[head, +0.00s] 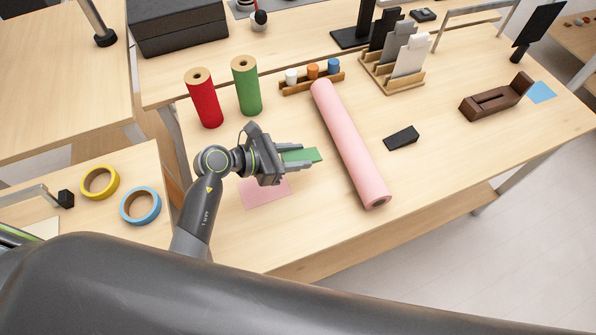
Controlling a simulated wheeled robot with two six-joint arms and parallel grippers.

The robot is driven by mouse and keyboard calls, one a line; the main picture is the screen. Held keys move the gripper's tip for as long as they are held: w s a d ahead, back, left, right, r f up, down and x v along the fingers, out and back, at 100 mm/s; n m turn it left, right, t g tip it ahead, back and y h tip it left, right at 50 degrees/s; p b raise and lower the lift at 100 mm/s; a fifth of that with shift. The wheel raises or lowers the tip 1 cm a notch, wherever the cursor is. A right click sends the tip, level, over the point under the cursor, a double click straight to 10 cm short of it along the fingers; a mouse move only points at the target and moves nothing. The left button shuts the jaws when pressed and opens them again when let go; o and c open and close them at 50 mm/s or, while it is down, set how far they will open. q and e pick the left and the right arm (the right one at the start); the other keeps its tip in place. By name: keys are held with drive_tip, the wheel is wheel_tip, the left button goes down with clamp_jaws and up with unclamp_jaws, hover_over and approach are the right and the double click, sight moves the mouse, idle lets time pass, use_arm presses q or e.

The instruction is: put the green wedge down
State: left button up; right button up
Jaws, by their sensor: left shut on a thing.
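The green wedge (312,155) is a flat green piece held between the fingers of my left gripper (297,156). The gripper is shut on it and points right, over the table. The fingers hide part of the wedge. I cannot tell whether it touches the table. A pink square (265,194) lies flat on the table just below the gripper in the picture. My right gripper does not show.
A long pink roll (347,143) lies just right of the wedge. Red (204,100) and green (246,87) rolls stand behind my gripper. A black wedge (401,138) lies right of the pink roll. The table's front area (285,235) is clear.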

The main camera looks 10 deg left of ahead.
sight(296, 178)
use_arm(q)
wheel_tip(296, 178, down, 3)
drive_tip(key=shift+f, duration=0.1)
wheel_tip(296, 178, down, 4)
drive_tip(key=shift+r, duration=0.15)
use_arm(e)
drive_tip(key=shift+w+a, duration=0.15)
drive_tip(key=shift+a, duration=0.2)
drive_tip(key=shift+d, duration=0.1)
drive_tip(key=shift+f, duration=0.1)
use_arm(q)
drive_tip(key=o, duration=1)
drive_tip(key=shift+f, duration=0.2)
